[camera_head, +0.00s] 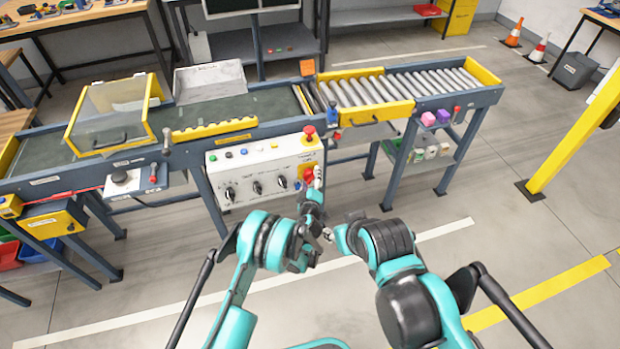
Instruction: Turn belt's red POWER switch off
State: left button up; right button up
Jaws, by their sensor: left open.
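The white control panel (240,165) hangs on the front of the belt conveyor. It carries several dark knobs, a row of small buttons and a red mushroom button (308,131) on top at its right end. A red switch on a yellow plate (307,171) is at the panel's right side, partly hidden by my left gripper. My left gripper (317,178) is open, with its fingertips in front of or beside that switch; I cannot tell whether they touch. The switch's position and label are too small to read. My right gripper (328,234) is low, near my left wrist, mostly hidden by its own arm.
The dark belt (240,107) runs left to a clear hinged guard (115,112). A roller section (385,88) continues right. A yellow post (575,145) stands at the right. Shelves (430,153) with small boxes sit under the rollers. The floor right of my arms is clear.

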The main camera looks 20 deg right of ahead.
pick_arm(q)
jog(key=c, duration=1.2)
jog(key=shift+m, duration=0.3)
jog(key=m+g+y, duration=0.1)
jog(key=m+y, duration=0.1)
jog(key=m, duration=0.1)
jog(key=m+y, duration=0.3)
jog(key=m, duration=0.1)
jog(key=o, duration=1.2)
